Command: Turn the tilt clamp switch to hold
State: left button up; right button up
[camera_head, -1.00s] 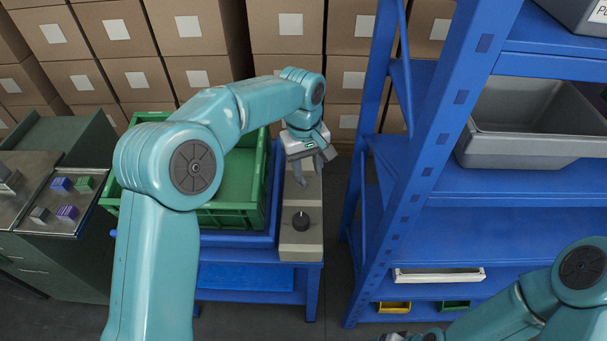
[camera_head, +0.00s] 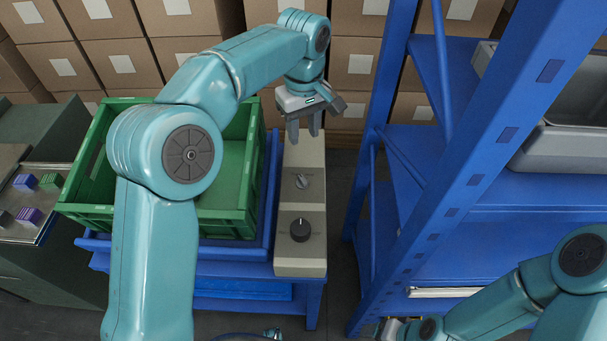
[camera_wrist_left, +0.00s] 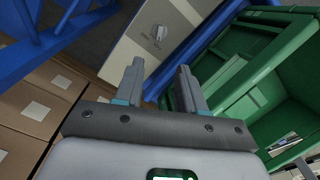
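A beige control box (camera_head: 302,259) stands beside the green crate, with a small grey switch (camera_head: 302,181) and, nearer, a larger black knob (camera_head: 300,230). I cannot read their markings, so I cannot tell which is the tilt clamp switch. My left gripper (camera_head: 303,134) is open and empty above the far part of the box, beyond the grey switch. In the left wrist view the gripper (camera_wrist_left: 161,80) shows two parted fingers, with the grey switch (camera_wrist_left: 159,33) ahead of them and apart from them. My right gripper (camera_head: 385,329) is at the bottom edge, mostly cut off.
A green crate (camera_head: 235,222) sits on a blue stand (camera_head: 275,268) left of the box. A blue shelf rack (camera_head: 457,190) with a grey bin (camera_head: 565,148) stands close on the right. Stacked cartons (camera_head: 190,52) fill the back.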

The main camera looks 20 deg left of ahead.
aim_at(304, 180)
pick_arm(q)
notch_tip(304, 180, down, 15)
jog(key=shift+f+b, duration=0.1)
jog(key=shift+b, duration=0.8)
jog(key=shift+s+f, duration=0.1)
jog(key=shift+f, duration=0.35)
jog(key=shift+c, duration=0.3)
grip_shut()
